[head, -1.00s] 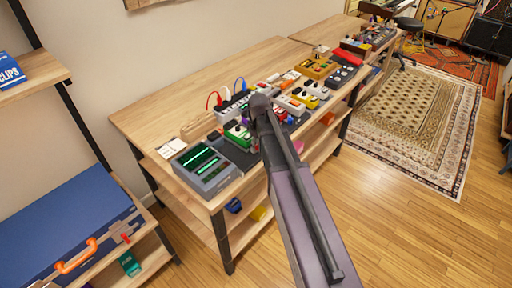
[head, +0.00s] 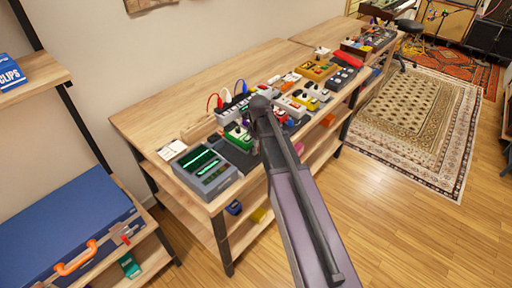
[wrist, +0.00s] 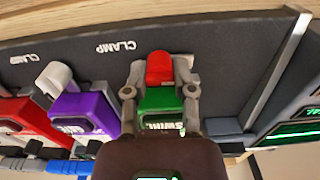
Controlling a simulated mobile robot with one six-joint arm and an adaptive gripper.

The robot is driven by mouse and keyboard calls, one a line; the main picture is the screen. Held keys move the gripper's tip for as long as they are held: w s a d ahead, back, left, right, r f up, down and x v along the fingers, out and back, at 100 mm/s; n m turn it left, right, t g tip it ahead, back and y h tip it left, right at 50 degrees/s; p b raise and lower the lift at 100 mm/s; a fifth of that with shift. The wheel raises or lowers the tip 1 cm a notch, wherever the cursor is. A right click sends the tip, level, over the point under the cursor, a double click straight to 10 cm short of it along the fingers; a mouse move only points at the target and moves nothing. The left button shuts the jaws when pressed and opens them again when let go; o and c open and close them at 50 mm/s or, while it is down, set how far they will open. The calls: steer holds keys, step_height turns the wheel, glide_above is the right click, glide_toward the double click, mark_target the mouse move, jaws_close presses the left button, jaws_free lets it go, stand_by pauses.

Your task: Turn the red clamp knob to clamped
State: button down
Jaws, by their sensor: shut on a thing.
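The red clamp knob (wrist: 159,68) sits at the edge of a green pedal (wrist: 161,103) in the wrist view, below a white CLAMP label on the dark board (wrist: 230,60). My gripper (wrist: 161,72) is shut on the red knob, with one finger on each side of it. In the head view the green pedal (head: 238,136) shows just left of my arm, which hides the gripper and the knob.
A purple pedal (wrist: 88,110) and a red pedal (wrist: 30,118) with pale clamp knobs lie to the left in the wrist view. A grey device with green screens (head: 204,172) stands on the bench's near end. More pedals and cables crowd the bench beyond.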

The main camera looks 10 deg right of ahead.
steer(key=shift+s, duration=0.2)
steer(key=m, duration=1.7)
steer(key=shift+m, duration=0.3)
